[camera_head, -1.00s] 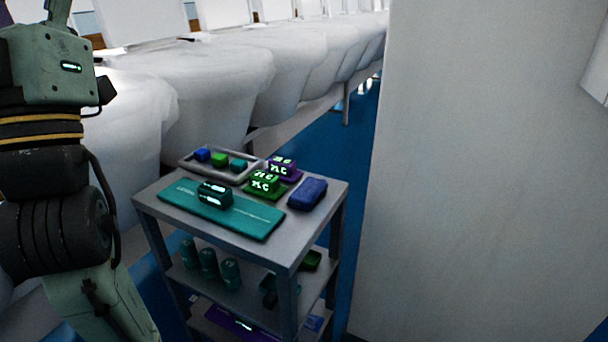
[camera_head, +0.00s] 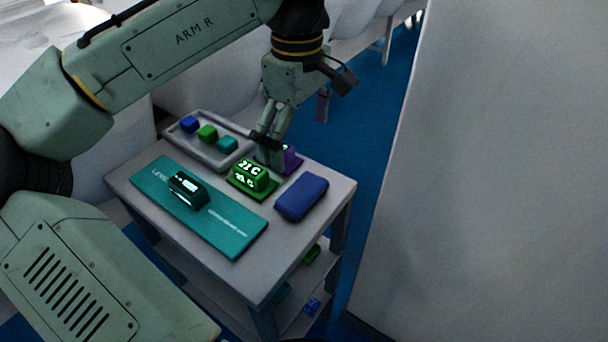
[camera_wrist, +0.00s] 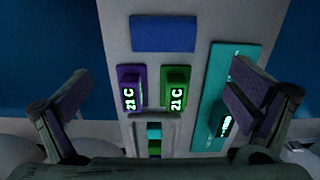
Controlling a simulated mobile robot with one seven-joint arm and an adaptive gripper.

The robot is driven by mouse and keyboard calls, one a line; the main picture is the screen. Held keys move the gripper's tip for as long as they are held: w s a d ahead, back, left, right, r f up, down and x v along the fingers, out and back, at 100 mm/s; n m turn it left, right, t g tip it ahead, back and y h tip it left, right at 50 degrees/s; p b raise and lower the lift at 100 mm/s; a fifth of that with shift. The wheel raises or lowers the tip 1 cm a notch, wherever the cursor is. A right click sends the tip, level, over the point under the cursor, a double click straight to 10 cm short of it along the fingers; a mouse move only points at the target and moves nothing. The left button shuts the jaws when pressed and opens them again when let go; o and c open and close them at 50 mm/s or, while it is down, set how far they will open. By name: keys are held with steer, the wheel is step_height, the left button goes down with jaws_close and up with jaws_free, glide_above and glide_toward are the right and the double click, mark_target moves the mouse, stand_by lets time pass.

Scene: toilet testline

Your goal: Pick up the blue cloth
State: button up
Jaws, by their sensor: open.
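The blue cloth (camera_head: 302,196) is a folded, rounded pad lying on the right side of the cart's top. It shows as a blue rectangle (camera_wrist: 163,34) at the top middle of the wrist view. My gripper (camera_head: 268,148) is above the cart top, behind and left of the cloth, near the purple and green blocks, apart from the cloth. In the wrist view my gripper (camera_wrist: 160,95) has its two fingers spread wide with nothing between them. The purple block is partly hidden behind my gripper in the head view.
A green block (camera_head: 250,177) and a purple block (camera_head: 291,160) with glowing marks stand close by. A grey tray (camera_head: 170,133) holds small blue, green and teal cubes. A teal mat (camera_head: 231,234) bears a dark device (camera_head: 188,190). A pale wall (camera_head: 490,180) rises at right.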

glide_above(297, 187)
step_height(297, 187, down, 5)
steer(key=shift+d+r, duration=0.15)
steer(key=shift+a+f+p, duration=0.2)
steer(key=shift+f+p, duration=0.25)
steer(key=shift+f, duration=2.3)
steer(key=shift+c, duration=0.2)
steer(key=c, duration=0.8)
